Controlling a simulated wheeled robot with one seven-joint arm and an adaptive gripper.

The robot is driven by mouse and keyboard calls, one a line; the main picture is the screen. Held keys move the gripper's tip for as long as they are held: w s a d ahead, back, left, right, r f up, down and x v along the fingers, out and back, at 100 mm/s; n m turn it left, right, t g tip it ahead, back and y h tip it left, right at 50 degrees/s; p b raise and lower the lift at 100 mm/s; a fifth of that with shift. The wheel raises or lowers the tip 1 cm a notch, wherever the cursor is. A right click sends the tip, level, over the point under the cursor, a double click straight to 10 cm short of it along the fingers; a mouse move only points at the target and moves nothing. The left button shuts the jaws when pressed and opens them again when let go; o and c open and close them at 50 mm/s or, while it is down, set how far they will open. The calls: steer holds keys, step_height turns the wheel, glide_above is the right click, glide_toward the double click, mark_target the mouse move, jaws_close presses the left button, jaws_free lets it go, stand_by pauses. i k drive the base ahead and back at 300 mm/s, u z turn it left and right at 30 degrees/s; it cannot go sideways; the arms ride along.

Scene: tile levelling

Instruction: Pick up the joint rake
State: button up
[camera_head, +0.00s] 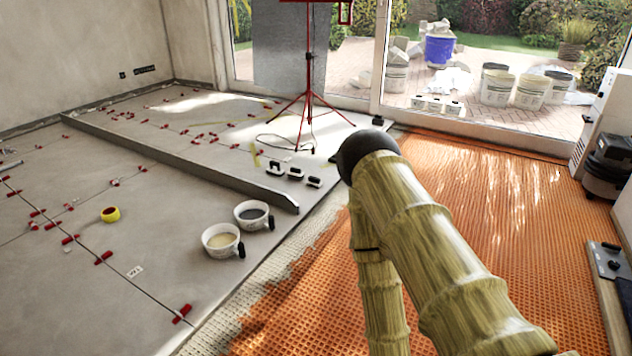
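I cannot pick out a joint rake with certainty. A thin, greyish tool-like object (10,165) lies on the grey tiles at the far left edge, too small and cut off to identify. My gripper is not in view. Only my arm links, with a bamboo-like surface and a dark rounded joint, show at the lower right, and they hide part of the orange mat.
Red wedges (104,257) dot the joints. A long grey straightedge (180,160), a red tripod (309,95) and orange matting (470,200) are further obstacles or floor.

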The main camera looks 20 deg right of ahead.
mark_target(313, 180)
steer(key=z, duration=0.5)
steer(key=k, duration=0.6)
steer(key=z, duration=0.9)
steer(key=i, duration=1.15)
steer(key=z, duration=0.25)
steer(key=i, duration=1.6)
steer(key=u, duration=0.3)
steer(key=i, duration=1.5)
steer(key=u, duration=1.6)
steer(key=i, duration=0.85)
steer(key=u, duration=1.05)
steer(key=i, duration=0.3)
steer(key=u, duration=0.15)
